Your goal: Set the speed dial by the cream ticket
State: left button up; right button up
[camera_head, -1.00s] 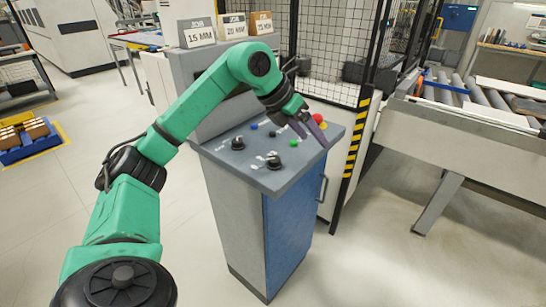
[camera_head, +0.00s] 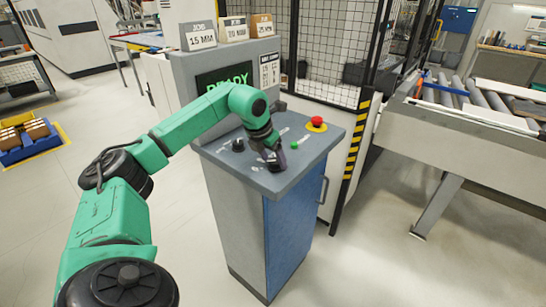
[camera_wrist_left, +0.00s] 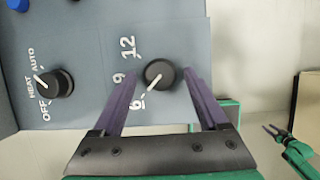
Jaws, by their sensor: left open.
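The speed dial (camera_wrist_left: 159,74) is a round black knob marked 6, 9 and 12 in the left wrist view. Its white pointer is turned toward the 6. My left gripper (camera_wrist_left: 163,82) is open, with its purple fingers on either side of the knob; contact is unclear. In the head view my left gripper (camera_head: 273,158) is low over the panel's front right and mostly hides the dial. The cream ticket (camera_head: 234,28) is the middle of three cards on the console top; its number is hard to read. My right gripper (camera_wrist_left: 277,135) is small at the wrist view's right edge.
The heat dial (camera_wrist_left: 57,83), marked OFF, HEAT and AUTO, is left of the speed dial. A green button (camera_head: 294,146) and a red emergency button (camera_head: 317,122) are nearby. The screen (camera_head: 222,80) reads READY. The grey ticket (camera_head: 199,36) reads 15 MM; a tan ticket (camera_head: 262,24) stands right.

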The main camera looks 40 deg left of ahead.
pick_arm(q)
grip_shut()
jog(key=shift+r, duration=0.1)
jog(key=m, duration=0.1)
jog(key=m+h+p, duration=0.1)
jog(key=m, duration=0.1)
jog(key=shift+a+r+m, duration=0.1)
jog(key=shift+a+m, duration=0.1)
jog(key=shift+m, duration=0.1)
jog(key=m+h+p, duration=0.1)
jog(key=m, duration=0.1)
jog(key=m+p, duration=0.1)
jog(key=shift+w+a+m+g+h, duration=0.1)
jog(key=shift+a+m+g+h, duration=0.05)
jog(key=shift+m+g+h, duration=0.2)
jog(key=shift+m+h+p, duration=0.25)
jog(key=shift+m+p, duration=0.3)
jog(key=shift+m, duration=0.2)
jog(key=shift+w, duration=0.1)
grip_release()
